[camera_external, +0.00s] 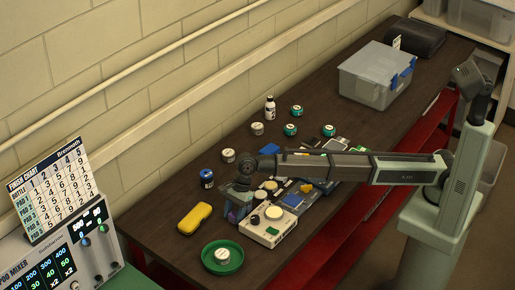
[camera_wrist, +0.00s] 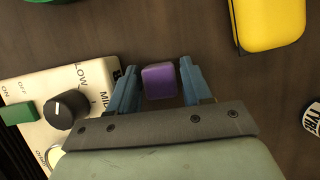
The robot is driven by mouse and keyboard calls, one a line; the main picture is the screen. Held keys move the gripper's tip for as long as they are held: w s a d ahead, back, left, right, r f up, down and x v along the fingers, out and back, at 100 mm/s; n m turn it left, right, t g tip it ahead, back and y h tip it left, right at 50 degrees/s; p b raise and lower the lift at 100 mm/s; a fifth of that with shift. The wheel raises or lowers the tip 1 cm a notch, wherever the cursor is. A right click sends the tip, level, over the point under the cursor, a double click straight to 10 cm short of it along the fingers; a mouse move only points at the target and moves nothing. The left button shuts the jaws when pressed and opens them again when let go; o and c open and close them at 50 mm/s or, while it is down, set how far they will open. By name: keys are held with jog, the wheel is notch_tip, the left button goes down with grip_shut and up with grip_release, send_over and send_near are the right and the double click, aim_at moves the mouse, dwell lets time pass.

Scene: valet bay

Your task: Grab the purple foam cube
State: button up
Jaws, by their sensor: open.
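The purple foam cube (camera_wrist: 160,82) sits on the dark wood bench in the wrist view. My gripper (camera_wrist: 158,68) is open, with one blue finger on each side of the cube. I cannot tell how far above the bench the fingertips are. In the external view my gripper (camera_external: 236,214) points down near the bench's front left part, and the cube is mostly hidden there by the fingers.
A cream control box (camera_external: 268,225) with a black knob (camera_wrist: 68,109) stands close to my left finger in the wrist view. A yellow case (camera_external: 194,217) and green dish (camera_external: 222,258) are nearby.

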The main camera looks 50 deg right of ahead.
jog(key=c, duration=0.7)
jog(key=shift+r, duration=0.15)
